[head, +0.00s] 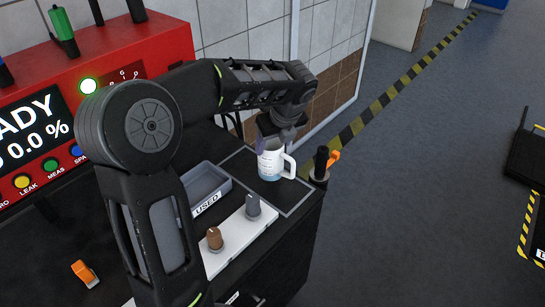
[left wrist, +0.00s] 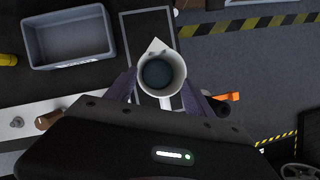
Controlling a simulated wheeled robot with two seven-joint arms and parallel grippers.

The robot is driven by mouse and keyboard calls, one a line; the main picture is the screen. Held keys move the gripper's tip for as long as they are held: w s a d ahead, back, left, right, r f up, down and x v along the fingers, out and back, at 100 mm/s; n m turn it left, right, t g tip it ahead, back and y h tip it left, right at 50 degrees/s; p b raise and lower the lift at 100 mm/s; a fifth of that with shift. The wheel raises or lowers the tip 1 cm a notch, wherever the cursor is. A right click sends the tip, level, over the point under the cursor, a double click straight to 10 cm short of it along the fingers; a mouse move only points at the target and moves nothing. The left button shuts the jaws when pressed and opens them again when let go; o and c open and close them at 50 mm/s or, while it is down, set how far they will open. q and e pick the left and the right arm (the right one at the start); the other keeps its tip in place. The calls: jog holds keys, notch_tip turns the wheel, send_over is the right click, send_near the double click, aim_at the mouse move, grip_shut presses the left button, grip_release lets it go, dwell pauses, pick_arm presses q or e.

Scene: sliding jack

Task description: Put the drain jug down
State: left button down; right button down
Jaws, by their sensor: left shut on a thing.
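The drain jug (head: 271,166) is white with a bluish lower band and a handle on its right side. It is upright at the right end of the black bench, over a pale-outlined rectangle (head: 294,211). I cannot tell whether its base touches the surface. My left gripper (head: 268,139) is shut on the jug from above and behind. In the left wrist view the jug (left wrist: 160,50) sits between the two fingers, with its spout pointing up the picture and dark liquid or a dark inside showing. My right gripper is not in view.
A grey tray labelled USED (head: 207,190) lies left of the jug. A white strip with a brown knob and a grey knob (head: 253,206) is in front. A black post with an orange lever (head: 322,163) stands close right of the jug. A red tester (head: 95,50) stands behind.

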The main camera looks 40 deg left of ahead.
aim_at(274, 155)
pick_arm(q)
jog(key=shift+f, duration=0.2)
jog(key=shift+f, duration=1.9)
jog(key=shift+c, duration=1.9)
grip_release()
jog(key=shift+f, duration=0.1)
jog(key=v, duration=1.2)
